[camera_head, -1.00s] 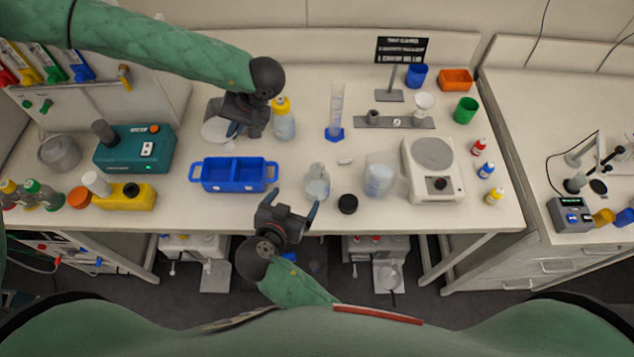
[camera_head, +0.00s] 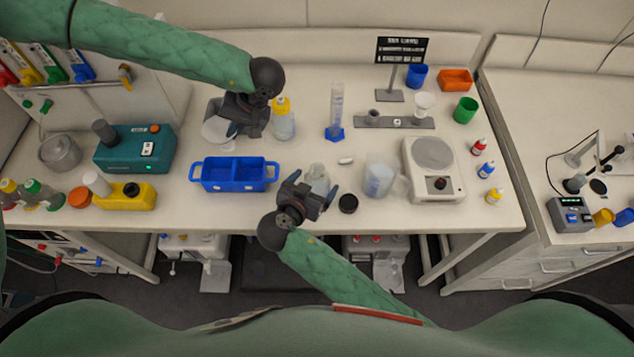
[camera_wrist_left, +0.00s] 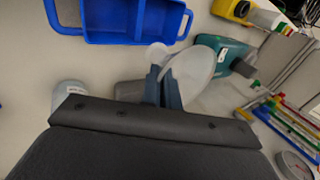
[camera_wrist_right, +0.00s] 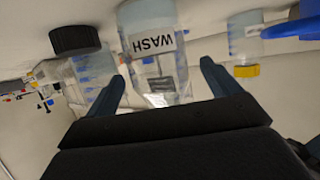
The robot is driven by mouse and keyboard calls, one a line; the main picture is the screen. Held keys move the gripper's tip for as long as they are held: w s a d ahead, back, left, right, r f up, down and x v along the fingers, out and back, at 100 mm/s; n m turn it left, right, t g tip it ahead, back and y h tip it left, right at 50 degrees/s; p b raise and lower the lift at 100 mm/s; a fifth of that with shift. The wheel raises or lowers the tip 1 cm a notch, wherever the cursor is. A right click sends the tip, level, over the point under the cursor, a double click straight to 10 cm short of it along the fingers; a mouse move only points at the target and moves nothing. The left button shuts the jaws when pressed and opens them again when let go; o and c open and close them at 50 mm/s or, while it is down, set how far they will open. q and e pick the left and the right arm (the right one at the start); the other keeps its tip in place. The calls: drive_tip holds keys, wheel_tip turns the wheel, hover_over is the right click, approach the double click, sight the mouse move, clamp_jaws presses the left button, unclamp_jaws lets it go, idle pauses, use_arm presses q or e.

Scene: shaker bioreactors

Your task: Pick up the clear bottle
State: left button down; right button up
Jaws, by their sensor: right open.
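In the right wrist view the clear bottle (camera_wrist_right: 155,50) carries a "WASH" label and sits between the finger tips. My right gripper (camera_head: 315,193) is open around its near side; its fingers (camera_wrist_right: 168,78) are apart from the glass. My left gripper (camera_head: 222,122) is at the back left, its fingers (camera_wrist_left: 163,85) close together on a white round piece (camera_wrist_left: 195,72), which also shows in the head view (camera_head: 217,132).
The blue tray (camera_head: 235,186) is to the left. A yellow-capped bottle (camera_head: 284,124) and a measuring cylinder (camera_head: 336,110) stand behind. A scale (camera_head: 433,185) is further right.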

sight(233, 145)
use_arm(q)
drive_tip(key=shift+w, duration=0.1)
use_arm(e)
drive_tip(key=shift+x, duration=1.95)
drive_tip(key=shift+r, duration=0.1)
drive_tip(key=c, duration=1.3)
drive_tip(key=shift+o, duration=0.2)
drive_tip(key=shift+r, duration=0.15)
wheel_tip(233, 145, up, 10)
drive_tip(key=shift+f, duration=0.1)
